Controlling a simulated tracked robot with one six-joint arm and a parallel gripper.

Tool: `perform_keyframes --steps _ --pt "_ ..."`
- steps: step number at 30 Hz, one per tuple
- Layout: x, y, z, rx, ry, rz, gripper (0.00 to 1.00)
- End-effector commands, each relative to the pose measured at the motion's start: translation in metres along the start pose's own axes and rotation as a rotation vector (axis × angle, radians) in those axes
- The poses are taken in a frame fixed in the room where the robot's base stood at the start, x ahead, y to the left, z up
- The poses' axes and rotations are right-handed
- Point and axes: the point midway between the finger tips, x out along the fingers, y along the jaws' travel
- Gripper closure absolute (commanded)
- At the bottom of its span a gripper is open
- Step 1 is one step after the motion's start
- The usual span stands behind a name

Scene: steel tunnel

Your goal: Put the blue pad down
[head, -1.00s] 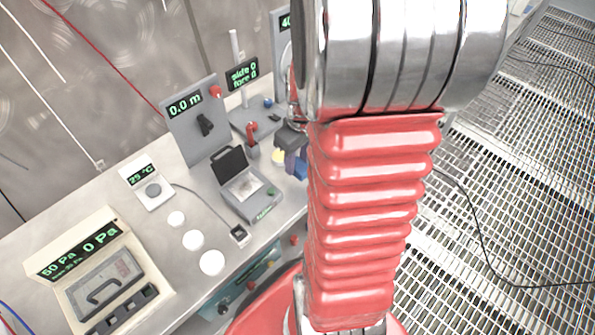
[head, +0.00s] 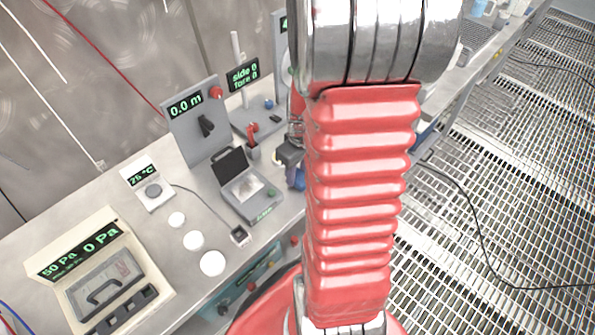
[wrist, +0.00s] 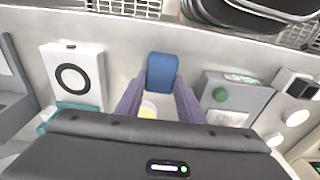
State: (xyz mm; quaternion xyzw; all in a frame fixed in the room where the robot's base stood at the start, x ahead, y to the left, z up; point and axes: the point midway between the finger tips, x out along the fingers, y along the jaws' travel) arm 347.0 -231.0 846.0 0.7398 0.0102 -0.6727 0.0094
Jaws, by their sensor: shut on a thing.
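The blue pad (wrist: 162,72) is a small rounded block between the tips of my gripper (wrist: 161,88) in the wrist view. The two purple fingers are shut on its sides. Bench top shows around it; I cannot tell whether its underside touches the bench. In the head view my gripper (head: 294,170) shows only in part, beside the red arm sleeve that hides the rest.
A grey case-like device with a green knob (wrist: 221,95) is right of the fingers. A white box with a black ring (wrist: 73,78) is left. White discs (head: 193,240) and a 0.0 m panel (head: 196,121) share the bench. Grating floor (head: 500,180) lies beyond its edge.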

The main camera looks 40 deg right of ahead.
Motion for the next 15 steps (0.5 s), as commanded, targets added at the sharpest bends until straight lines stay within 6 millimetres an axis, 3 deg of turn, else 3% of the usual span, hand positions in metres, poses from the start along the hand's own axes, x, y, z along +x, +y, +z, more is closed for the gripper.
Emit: perform_keyframes --steps 6,7,15 --pt "0.0019 0.0 0.0002 0.0 0.0 0.0 1.0" --pt "0.0022 0.0 0.0002 0.0 0.0 0.0 0.65" --pt "0.0018 0.001 0.0004 0.001 0.0 0.0 0.47"
